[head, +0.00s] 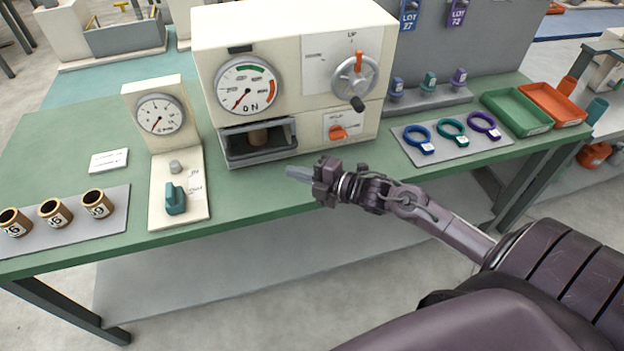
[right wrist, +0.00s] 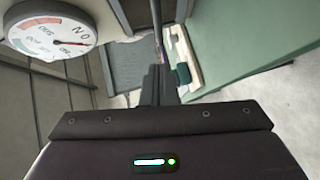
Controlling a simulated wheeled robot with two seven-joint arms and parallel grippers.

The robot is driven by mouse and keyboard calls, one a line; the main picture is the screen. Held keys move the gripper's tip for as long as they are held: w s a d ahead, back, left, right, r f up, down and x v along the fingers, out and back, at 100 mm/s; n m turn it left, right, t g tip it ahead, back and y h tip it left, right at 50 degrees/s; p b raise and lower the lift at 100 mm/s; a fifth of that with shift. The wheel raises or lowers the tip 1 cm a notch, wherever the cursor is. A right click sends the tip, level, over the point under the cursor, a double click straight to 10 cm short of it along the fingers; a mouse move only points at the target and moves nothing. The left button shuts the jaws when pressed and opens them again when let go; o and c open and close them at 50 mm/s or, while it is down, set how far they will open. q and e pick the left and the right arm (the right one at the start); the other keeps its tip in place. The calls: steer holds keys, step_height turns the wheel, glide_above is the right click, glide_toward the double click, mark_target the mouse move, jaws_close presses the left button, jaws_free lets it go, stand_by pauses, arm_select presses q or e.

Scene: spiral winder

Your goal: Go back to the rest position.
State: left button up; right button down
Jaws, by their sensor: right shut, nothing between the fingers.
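My right gripper (head: 296,173) is shut and empty. It is at the table's front edge, in front of the cream machine (head: 218,38), below its open chamber. In the right wrist view the dark closed fingers (right wrist: 157,82) point ahead. The gauge also shows in the right wrist view (right wrist: 50,32). My left gripper is not in view.
A smaller gauge unit with a teal knob (head: 175,199) stands left of the machine. Several brown cups (head: 55,212) stand on a grey mat at far left. Coloured rings (head: 452,132), a green tray (head: 515,115) and an orange tray (head: 552,105) lie at right.

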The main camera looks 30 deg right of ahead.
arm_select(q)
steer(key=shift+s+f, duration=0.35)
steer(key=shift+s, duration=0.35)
arm_select(e)
steer(key=shift+v, duration=1.95)
